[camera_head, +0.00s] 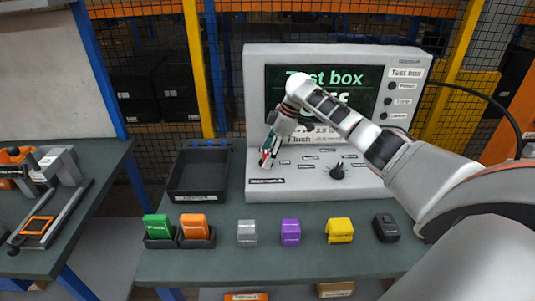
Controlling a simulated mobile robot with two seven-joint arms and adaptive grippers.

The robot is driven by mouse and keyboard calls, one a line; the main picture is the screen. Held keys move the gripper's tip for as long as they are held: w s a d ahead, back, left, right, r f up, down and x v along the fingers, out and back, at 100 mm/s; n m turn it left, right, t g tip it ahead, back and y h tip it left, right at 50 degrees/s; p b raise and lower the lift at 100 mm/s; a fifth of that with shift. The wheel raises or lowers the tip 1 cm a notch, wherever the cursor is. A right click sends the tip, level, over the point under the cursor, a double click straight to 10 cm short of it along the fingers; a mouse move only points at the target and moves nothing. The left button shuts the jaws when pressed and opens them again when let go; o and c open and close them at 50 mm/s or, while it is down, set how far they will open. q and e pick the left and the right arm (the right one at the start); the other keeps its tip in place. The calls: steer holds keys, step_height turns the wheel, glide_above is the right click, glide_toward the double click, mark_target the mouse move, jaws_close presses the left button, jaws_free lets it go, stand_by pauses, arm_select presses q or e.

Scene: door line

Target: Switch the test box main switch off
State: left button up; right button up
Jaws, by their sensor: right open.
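The test box (257,75) is a light grey console at the back of the table. Its dark screen (372,78) shows green text reading "Test box" with a second line that looks like "Off", partly behind my arm. My right gripper (266,160) points down at the left part of the sloping front panel (300,177). Its fingers are open and hide what lies under them; I cannot tell whether they touch the panel. The main switch cannot be made out. A black knob (337,171) stands to the right on the panel. My left gripper is not in view.
A black tray (198,190) is left of the test box. In front are green (157,226) and orange (197,227) blocks in holders, then grey (247,233), purple (290,231), yellow (339,230) and black (386,228) items.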

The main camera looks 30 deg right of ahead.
steer(key=v, duration=1.2)
steer(key=shift+a, duration=0.1)
